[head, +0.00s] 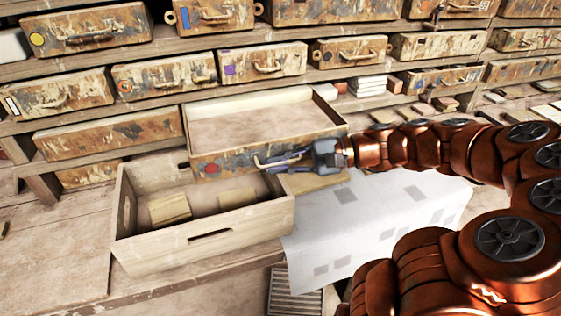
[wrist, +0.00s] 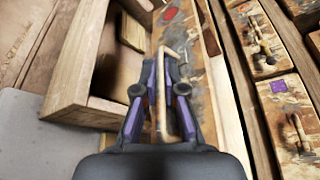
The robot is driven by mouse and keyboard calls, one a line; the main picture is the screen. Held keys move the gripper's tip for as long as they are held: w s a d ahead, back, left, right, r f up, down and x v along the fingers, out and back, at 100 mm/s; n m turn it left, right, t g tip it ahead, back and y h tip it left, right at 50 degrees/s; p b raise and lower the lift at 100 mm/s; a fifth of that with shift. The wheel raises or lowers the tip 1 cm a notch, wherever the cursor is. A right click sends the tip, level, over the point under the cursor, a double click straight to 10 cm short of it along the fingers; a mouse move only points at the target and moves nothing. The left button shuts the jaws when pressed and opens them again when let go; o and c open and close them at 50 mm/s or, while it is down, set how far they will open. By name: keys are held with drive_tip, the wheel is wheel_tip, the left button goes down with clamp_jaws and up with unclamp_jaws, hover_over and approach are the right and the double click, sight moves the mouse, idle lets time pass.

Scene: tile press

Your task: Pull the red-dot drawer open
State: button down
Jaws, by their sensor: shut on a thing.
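The red-dot drawer (head: 230,164) is pulled well out of its shelf in the head view, and its empty interior shows. Its worn painted front carries a red dot at the left end; that front also shows in the wrist view (wrist: 200,70). My gripper (head: 262,162) is at the drawer front, right of the dot. In the wrist view its purple-sided fingers (wrist: 163,80) are shut on the pale bar handle (wrist: 162,112). The far finger contact is partly hidden.
An open wooden crate (head: 205,240) with two wooden blocks stands on the bench in front of the drawer, very close to it. A white sheet with grey squares (head: 400,215) lies to the right. Other drawers (head: 265,65) are shut in the shelves behind.

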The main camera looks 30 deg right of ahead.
drive_tip(key=shift+s+f, duration=0.1)
drive_tip(key=shift+f, duration=0.1)
drive_tip(key=c, duration=1.5)
unclamp_jaws()
drive_tip(key=shift+r, duration=0.1)
drive_tip(key=shift+c, duration=0.2)
drive_tip(key=v, duration=1.2)
drive_tip(key=shift+a, duration=0.1)
